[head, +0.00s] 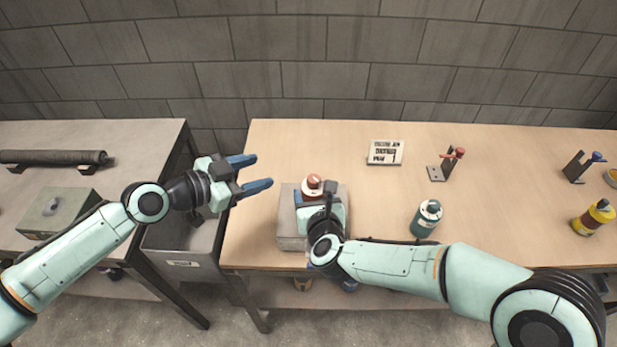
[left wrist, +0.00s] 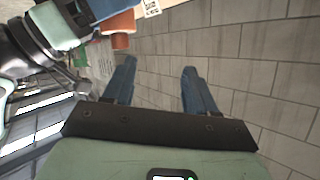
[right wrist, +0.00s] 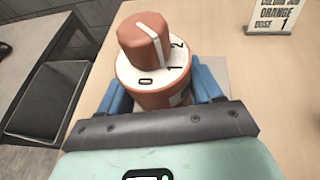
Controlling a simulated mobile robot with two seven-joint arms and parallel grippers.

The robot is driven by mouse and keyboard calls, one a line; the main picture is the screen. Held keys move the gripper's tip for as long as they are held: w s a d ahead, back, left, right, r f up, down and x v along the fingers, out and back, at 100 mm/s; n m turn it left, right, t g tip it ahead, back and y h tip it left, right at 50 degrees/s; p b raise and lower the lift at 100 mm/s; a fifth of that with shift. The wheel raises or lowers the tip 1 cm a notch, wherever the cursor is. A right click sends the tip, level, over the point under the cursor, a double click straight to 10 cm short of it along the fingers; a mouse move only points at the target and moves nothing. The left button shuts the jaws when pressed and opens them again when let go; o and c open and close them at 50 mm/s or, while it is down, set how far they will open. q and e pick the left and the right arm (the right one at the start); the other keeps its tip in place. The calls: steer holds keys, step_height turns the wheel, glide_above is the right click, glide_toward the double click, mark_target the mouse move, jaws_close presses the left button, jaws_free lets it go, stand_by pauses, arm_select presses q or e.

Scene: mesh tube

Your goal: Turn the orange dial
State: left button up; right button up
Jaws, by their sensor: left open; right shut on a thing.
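The orange dial (right wrist: 145,42) is a ridged orange knob with a white pointer line, on top of an orange cylinder (right wrist: 140,97) with a white face marked 0, 1 and 2. In the head view the dial (head: 314,182) sits above a grey box. My right gripper (right wrist: 160,92) is shut on the cylinder's body below the knob; its fingertips are partly hidden behind it. My left gripper (head: 260,173) is open and empty, left of the dial, also seen in its wrist view (left wrist: 158,75).
The grey box (head: 287,228) stands at the table's left front. A sign (head: 385,152) stands behind; in the right wrist view its card (right wrist: 275,15) reads orange and 1. A teal canister (head: 426,218), a red-tipped stand (head: 447,165) and a yellow bottle (head: 594,217) stand right.

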arm_select(q)
steer(key=g+h, duration=0.1)
steer(key=g, duration=0.1)
glide_toward(312, 179)
steer(key=s+a, duration=0.1)
steer(key=a, duration=0.1)
steer(key=shift+n, duration=0.4)
steer(key=x, duration=0.7)
steer(key=r+x, duration=0.1)
steer(key=x, duration=0.3)
steer(key=shift+w+d+f, duration=0.1)
steer(key=shift+d, duration=0.15)
steer(key=shift+c, duration=0.4)
jaws_close()
